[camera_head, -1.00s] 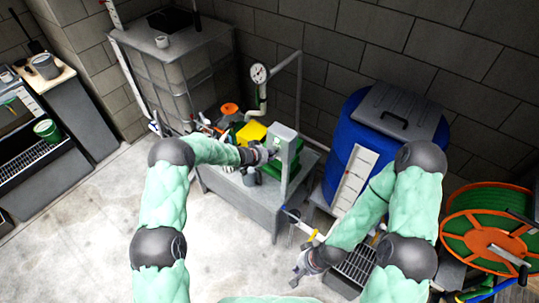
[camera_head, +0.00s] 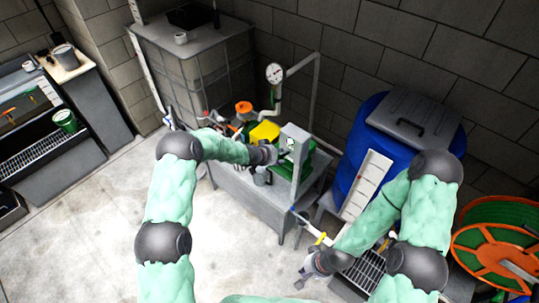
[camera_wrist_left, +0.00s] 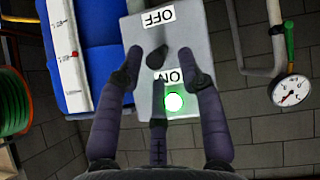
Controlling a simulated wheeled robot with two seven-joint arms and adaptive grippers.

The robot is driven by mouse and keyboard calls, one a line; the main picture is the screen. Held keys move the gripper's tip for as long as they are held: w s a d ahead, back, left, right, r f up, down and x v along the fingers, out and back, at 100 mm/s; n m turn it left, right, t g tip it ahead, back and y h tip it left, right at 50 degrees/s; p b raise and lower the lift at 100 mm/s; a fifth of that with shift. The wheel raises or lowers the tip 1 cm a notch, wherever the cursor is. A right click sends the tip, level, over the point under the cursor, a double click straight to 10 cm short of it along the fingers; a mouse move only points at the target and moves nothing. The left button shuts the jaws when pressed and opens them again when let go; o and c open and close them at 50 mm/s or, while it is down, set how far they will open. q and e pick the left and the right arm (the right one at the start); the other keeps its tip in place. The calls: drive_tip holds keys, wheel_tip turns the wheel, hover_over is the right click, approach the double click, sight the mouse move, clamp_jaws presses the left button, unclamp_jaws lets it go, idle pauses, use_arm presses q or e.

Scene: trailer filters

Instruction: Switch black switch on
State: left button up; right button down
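The grey switch box (camera_head: 293,142) stands on a post at the grey bench. In the left wrist view its face (camera_wrist_left: 196,22) appears upside down, with an OFF label, an ON label and a bright green light (camera_wrist_left: 173,102). The black switch (camera_wrist_left: 157,58) sits between the labels, close to the ON label. My left gripper (camera_wrist_left: 160,80) is in front of the face with its fingers spread and nothing between them; contact with the switch is unclear. It also shows in the head view (camera_head: 268,154). My right gripper (camera_head: 307,277) is low at the front, too small to judge.
A blue barrel (camera_head: 350,150) stands right of the bench (camera_head: 240,192). A pressure gauge (camera_head: 274,73) on a pipe is behind the box. A caged tank (camera_head: 205,75) is at the back left, an orange hose reel (camera_head: 490,250) at right. The floor at front left is clear.

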use_arm(q)
drive_tip(key=v, duration=1)
drive_tip(key=shift+a+r, duration=0.15)
drive_tip(key=shift+a, duration=0.05)
drive_tip(key=shift+s, duration=0.1)
drive_tip(key=s+f+n+g+y+b, duration=0.1)
drive_tip(key=s+f+n+g+b, duration=0.1)
drive_tip(key=s+f+b, duration=0.65)
drive_tip(key=s+f+n+g+b, duration=0.1)
drive_tip(key=s+f+n+b, duration=0.15)
drive_tip(key=s+f, duration=1)
drive_tip(key=s+a+f+n+g+b, duration=0.1)
drive_tip(key=s+f+b, duration=0.3)
drive_tip(key=s+f, duration=0.4)
drive_tip(key=s+a+f+n+g+y+b, duration=0.1)
drive_tip(key=s+f+n+g+b, duration=0.1)
drive_tip(key=s+f+b, duration=0.3)
drive_tip(key=s+f+g, duration=0.1)
drive_tip(key=s+f, duration=0.2)
drive_tip(key=shift+a, duration=0.3)
